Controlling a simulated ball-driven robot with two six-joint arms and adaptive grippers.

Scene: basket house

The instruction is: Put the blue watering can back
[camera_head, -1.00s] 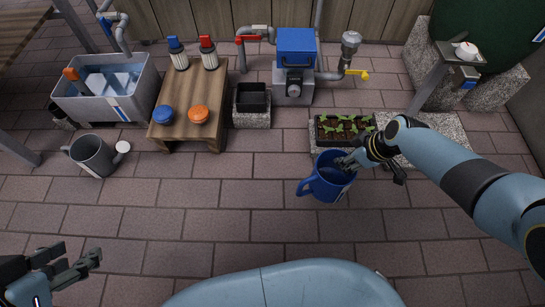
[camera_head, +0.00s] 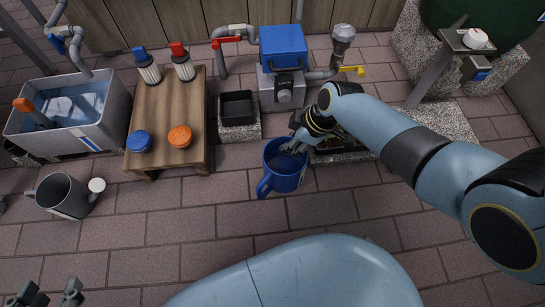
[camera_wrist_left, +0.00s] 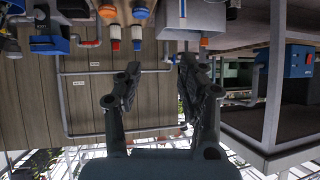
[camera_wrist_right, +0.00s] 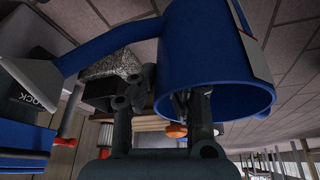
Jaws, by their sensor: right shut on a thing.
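The blue watering can (camera_head: 285,176) is in the middle of the head view, upright, with its handle toward the front left. My right gripper (camera_head: 291,146) is shut on its far rim. In the right wrist view the blue can (camera_wrist_right: 205,62) fills the upper middle, with one finger of the right gripper (camera_wrist_right: 160,105) inside its opening and one outside. I cannot tell whether its base touches the paving. My left gripper (camera_head: 48,294) is at the lower left corner of the head view. In the left wrist view the left gripper (camera_wrist_left: 158,85) is open and empty.
A grey watering can (camera_head: 68,196) stands at the left. Behind are a grey water tub (camera_head: 105,125), a wooden table (camera_head: 172,100) with filters and caps, a black basin on a stone block (camera_head: 240,131) and a pump (camera_head: 284,88). A planter lies partly behind my right arm. The front paving is clear.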

